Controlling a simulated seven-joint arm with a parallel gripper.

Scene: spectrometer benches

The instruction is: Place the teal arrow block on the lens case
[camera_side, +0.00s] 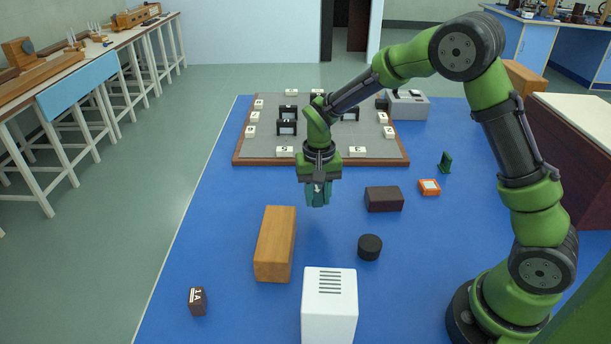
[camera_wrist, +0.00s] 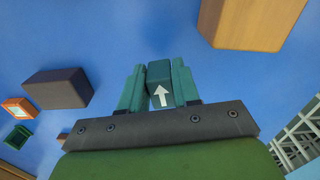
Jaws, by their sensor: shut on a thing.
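The teal arrow block (camera_wrist: 160,75), with a white arrow on one face, sits between the two teal fingers of my gripper (camera_wrist: 158,86) in the wrist view. In the side view, my gripper (camera_side: 318,194) points down, shut on the block above the blue table, and its fingers mostly hide the block. A dark brown box (camera_side: 384,199), likely the lens case, lies on the table to the right of my gripper. In the wrist view, the dark brown box (camera_wrist: 56,89) is at the left, apart from the block, with its top bare.
A long wooden block (camera_side: 275,244) and a black cylinder (camera_side: 369,247) stand nearer the camera, with a white slotted box (camera_side: 329,304) in front. An orange block (camera_side: 429,187) and a green piece (camera_side: 445,162) lie right. A grey board (camera_side: 330,142) with several markers is behind.

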